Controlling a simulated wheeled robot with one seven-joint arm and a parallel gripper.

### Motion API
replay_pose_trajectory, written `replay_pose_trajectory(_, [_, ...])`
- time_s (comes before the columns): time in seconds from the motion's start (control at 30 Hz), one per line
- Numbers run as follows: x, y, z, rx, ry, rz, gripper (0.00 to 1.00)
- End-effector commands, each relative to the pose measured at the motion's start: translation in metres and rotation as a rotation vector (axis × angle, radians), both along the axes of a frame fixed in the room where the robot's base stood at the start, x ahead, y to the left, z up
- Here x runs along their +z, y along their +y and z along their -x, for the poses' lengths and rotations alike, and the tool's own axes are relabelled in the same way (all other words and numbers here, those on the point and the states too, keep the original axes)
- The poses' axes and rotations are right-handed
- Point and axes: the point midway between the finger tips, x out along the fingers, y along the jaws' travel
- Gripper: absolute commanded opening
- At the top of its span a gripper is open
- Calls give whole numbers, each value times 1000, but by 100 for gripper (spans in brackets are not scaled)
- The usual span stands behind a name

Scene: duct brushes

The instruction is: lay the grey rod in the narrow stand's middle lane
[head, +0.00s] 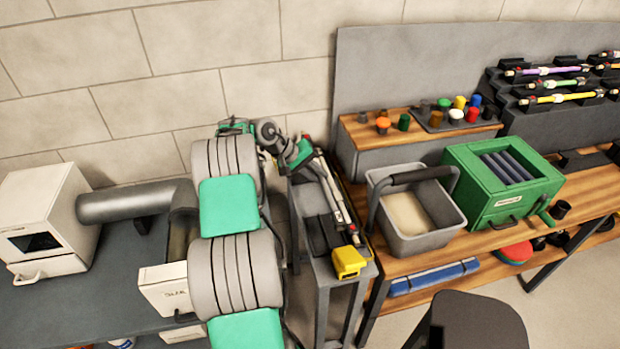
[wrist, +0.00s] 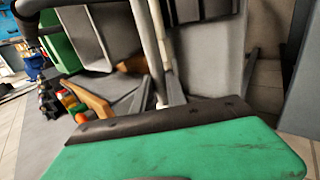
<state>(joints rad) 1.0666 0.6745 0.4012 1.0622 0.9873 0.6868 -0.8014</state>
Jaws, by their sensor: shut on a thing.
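My gripper (head: 298,154) is at the back end of the narrow stand, shut on the grey rod. The grey rod (head: 333,192) is long and thin, and slopes from the gripper over the stand toward its front. In the wrist view, pale rod lengths (wrist: 149,48) run up from behind the dark edge of my green gripper part. The narrow stand (head: 345,283) is grey with a dark top, between the two benches. I cannot tell whether the rod touches it. The lanes are largely hidden by the rod and my arm.
A yellow block (head: 348,262) is at the stand's front end. Close on the right are a grey bucket (head: 418,240) and a green box (head: 500,215) on a wooden bench. On the left are a grey pipe (head: 125,204) and a white box (head: 42,215).

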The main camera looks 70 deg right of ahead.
Motion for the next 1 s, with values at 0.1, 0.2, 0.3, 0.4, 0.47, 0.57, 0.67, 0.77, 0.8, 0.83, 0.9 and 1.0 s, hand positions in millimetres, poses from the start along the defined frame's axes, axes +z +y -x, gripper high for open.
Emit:
replay_pose_trajectory(0.1, [-7, -1, 2, -4, -1, 2, 0])
replay_pose_trajectory(0.2, [-18, -1, 2, -4, -1, 2, 0])
replay_pose_trajectory(0.3, [-31, -1, 2, -2, -1, 2, 0])
replay_pose_trajectory(0.4, [-45, -1, 1, -1, -1, 2, 0])
replay_pose_trajectory(0.47, [-51, -1, 0, 1, -1, 2, 0])
replay_pose_trajectory(0.57, [-57, -1, 0, 1, -1, 3, 0])
replay_pose_trajectory(0.67, [-58, -1, -1, 3, -2, 3, 0])
replay_pose_trajectory(0.77, [-57, 0, -1, 3, -1, 2, 0])
replay_pose_trajectory(0.8, [-57, 0, -1, 3, -1, 2, 0])
replay_pose_trajectory(0.83, [-57, 0, -1, 3, -1, 2, 0])
replay_pose_trajectory(0.9, [-57, 0, -1, 3, -1, 2, 0])
replay_pose_trajectory(1.0, [-57, 0, -1, 4, -1, 2, 0])
